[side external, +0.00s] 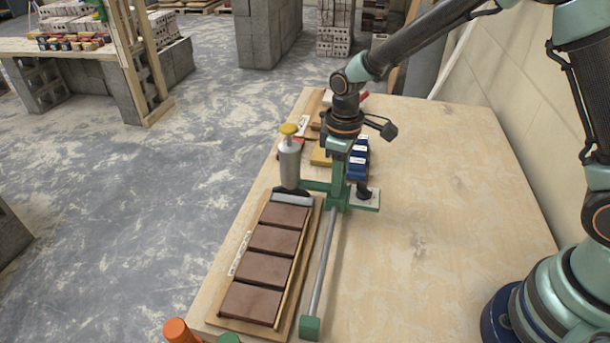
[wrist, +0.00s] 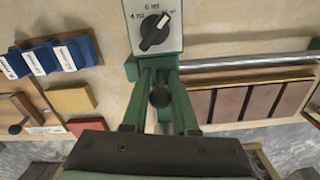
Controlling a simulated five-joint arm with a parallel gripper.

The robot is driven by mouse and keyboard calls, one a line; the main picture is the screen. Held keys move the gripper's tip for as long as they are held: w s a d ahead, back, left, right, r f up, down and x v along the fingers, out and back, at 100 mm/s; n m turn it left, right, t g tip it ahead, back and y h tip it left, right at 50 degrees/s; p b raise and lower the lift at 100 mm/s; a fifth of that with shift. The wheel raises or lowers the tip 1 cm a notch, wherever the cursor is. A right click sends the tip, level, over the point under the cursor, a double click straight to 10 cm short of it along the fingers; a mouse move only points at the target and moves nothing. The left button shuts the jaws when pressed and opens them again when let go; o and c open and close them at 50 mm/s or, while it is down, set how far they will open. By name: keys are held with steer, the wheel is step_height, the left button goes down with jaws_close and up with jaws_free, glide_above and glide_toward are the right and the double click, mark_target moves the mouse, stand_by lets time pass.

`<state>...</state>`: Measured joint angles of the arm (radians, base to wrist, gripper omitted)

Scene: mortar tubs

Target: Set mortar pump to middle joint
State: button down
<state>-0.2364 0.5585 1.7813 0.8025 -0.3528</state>
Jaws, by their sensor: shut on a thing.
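The mortar pump is a grey cylinder (side external: 290,163) with a yellow cap, upright at the far end of the brick tray. A green carriage (side external: 318,186) joins it to a rail (side external: 322,262). The carriage bears a pale dial plate (side external: 372,206) with a black dial knob (side external: 363,192). In the wrist view the knob (wrist: 155,33) has its white mark toward the right-hand label; the middle label reads 6. My gripper (wrist: 160,68) is shut beside the dial, on what looks like the carriage's handle. A black ball (wrist: 159,97) shows between the fingers. The gripped part is mostly hidden.
Brown bricks (side external: 262,267) lie in a row in a wooden tray (side external: 298,290) left of the rail. Blue blocks (side external: 358,160) and a yellow block (side external: 320,157) lie behind the carriage. Orange (side external: 177,330) and green things stand at the near edge. The right of the table is clear.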

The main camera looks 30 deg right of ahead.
steer(key=s+a, duration=1.1)
steer(key=shift+s+a+r, duration=0.1)
steer(key=shift+a, duration=0.05)
steer(key=c, duration=0.8)
jaws_free()
step_height(320, 180, up, 12)
